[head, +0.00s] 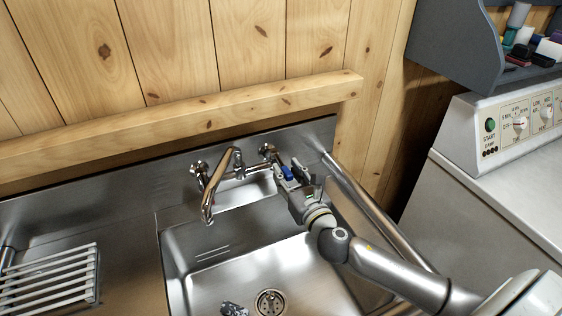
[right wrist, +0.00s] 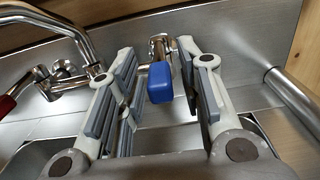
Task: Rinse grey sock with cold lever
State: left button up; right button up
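A small crumpled grey thing, probably the grey sock (head: 233,309), lies in the sink basin (head: 215,283) at the bottom edge of the head view, partly cut off. The wall tap (head: 209,196) has a curved spout over the basin. Its blue cold lever (head: 287,173) is on the right and also shows in the right wrist view (right wrist: 160,82). My right gripper (head: 284,175) is at this lever. Its fingers stand apart, with the blue lever seen between them in the wrist view; I cannot tell whether they touch it. My left gripper is not in view.
A red lever (right wrist: 7,105) shows at the wrist view's left edge. A drain (head: 269,302) is in the basin floor. A white rack (head: 50,280) stands left, a metal rail (head: 375,208) right of the sink. A machine with dials (head: 505,125) stands at the right.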

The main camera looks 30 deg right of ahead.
aim_at(284, 167)
jog(key=shift+w+d, duration=0.1)
jog(key=shift+w, duration=2.15)
grip_shut()
